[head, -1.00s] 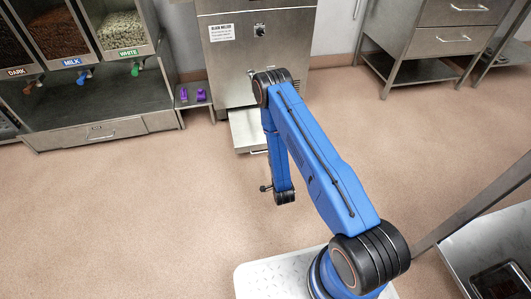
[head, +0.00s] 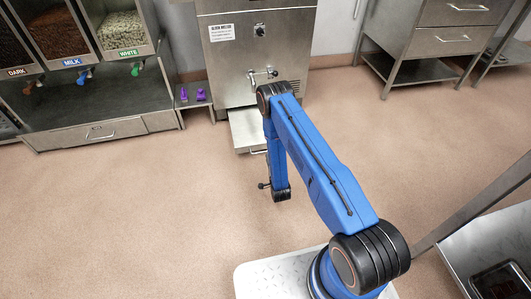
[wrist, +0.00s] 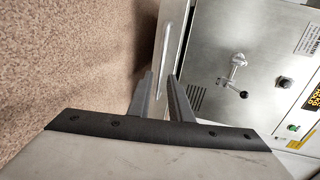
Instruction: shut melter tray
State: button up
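The melter (head: 235,62) is a steel cabinet with a label and a tap at the back centre of the head view; it also shows on the right of the wrist view (wrist: 215,50). Its tray (head: 245,128) sticks out at the bottom front, drawn out, with a bar handle (head: 258,152) on its front edge. In the wrist view the tray (wrist: 168,60) is a pale upright strip between floor and melter. My gripper (wrist: 161,76) has its two dark fingers apart, with the tray strip just beyond them. Contact cannot be told. My arm partly hides the tray in the head view.
Chocolate dispensers (head: 95,50) over a steel counter stand at left. A small shelf with purple items (head: 193,95) is beside the melter. A drawer table (head: 440,40) stands at right, a steel bench (head: 490,255) at lower right. The floor in front is clear.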

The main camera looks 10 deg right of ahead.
jog(key=x, duration=0.8)
jog(key=shift+w, duration=0.15)
grip_shut()
